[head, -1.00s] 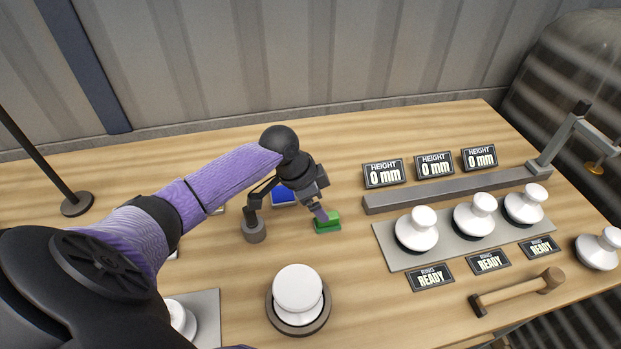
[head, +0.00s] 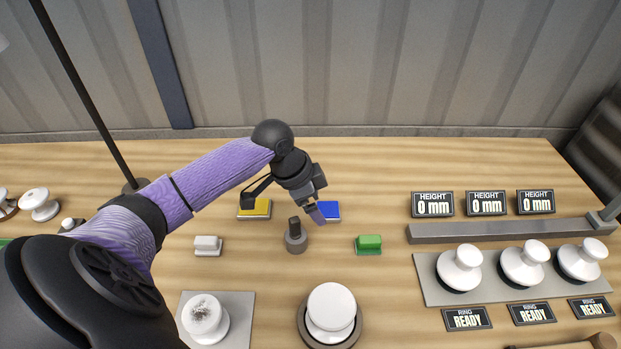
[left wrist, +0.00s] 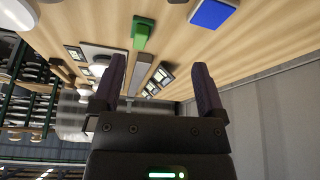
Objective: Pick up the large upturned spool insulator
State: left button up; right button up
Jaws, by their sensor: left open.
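Several white spool insulators are in the head view, and I cannot tell for sure which is the upturned one. A large white insulator (head: 331,305) sits in a dark round ring (head: 304,328) at the bottom centre. Another white insulator (head: 204,314), with dark marks on top, is on a grey plate (head: 243,308) left of it. My left gripper (head: 318,212) is open and empty, above the table near the blue block (head: 329,210), apart from every insulator. Its two fingers also show in the left wrist view (left wrist: 158,65), with nothing between them. My right gripper is out of view.
Three insulators stand on a plate (head: 435,294) at the right, near a grey bar (head: 470,232). Green (head: 368,245), white (head: 208,245) and yellow (head: 255,209) blocks and a dark post (head: 296,238) are mid-table. More insulators (head: 38,204) lie far left beside a pole (head: 88,90).

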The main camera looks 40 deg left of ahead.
aim_at(331, 308)
jog(key=u, duration=1)
